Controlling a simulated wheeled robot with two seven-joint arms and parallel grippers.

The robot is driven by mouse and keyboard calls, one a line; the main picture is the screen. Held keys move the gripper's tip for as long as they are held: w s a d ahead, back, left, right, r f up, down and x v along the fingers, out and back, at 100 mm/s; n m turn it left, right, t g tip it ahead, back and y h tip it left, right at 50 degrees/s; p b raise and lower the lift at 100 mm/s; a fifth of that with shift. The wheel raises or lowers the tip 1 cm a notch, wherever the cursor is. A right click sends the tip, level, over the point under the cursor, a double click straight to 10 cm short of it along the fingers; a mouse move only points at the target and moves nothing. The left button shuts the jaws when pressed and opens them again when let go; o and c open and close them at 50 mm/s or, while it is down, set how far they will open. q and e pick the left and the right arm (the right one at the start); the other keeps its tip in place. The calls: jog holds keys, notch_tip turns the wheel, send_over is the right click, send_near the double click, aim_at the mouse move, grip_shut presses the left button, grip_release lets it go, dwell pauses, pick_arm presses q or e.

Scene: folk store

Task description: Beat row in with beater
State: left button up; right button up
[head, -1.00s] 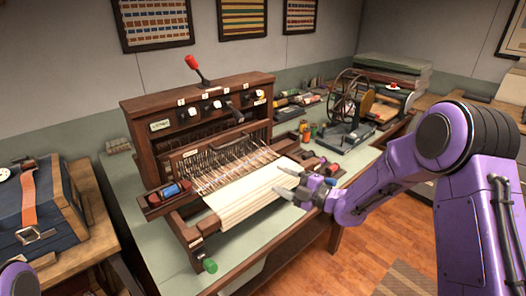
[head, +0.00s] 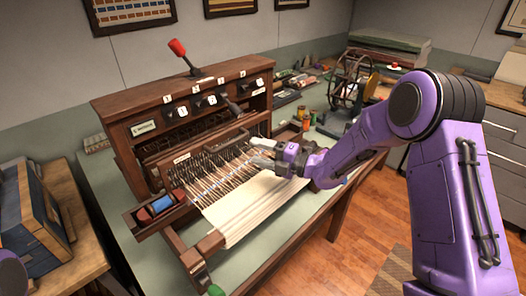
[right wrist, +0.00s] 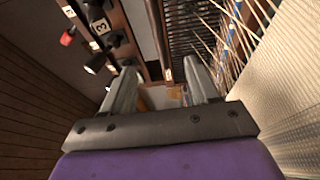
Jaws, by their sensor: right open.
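The wooden table loom (head: 190,88) stands on the green-topped table. Its beater (head: 215,141) is a brown wooden bar above the reed, running across the warp threads. Cream woven cloth (head: 262,203) lies in front of the reed. My right gripper (head: 262,152) is open at the right end of the beater, over the cloth's far edge. In the right wrist view the beater bar (right wrist: 156,32) runs toward the gap between the open fingers (right wrist: 163,75); I cannot tell whether they touch it. My left gripper is not in view.
A tray with red and blue shuttles (head: 160,204) sits at the loom's left. A red-knobbed lever (head: 178,48) rises behind. A spinning wheel device (head: 350,82) and small bottles (head: 306,116) stand to the right. A blue case (head: 28,215) is at the far left.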

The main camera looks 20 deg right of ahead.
aim_at(232, 144)
jog(key=shift+b+x, duration=1)
jog(key=shift+x, duration=3)
jog(key=shift+d, duration=0.1)
grip_shut()
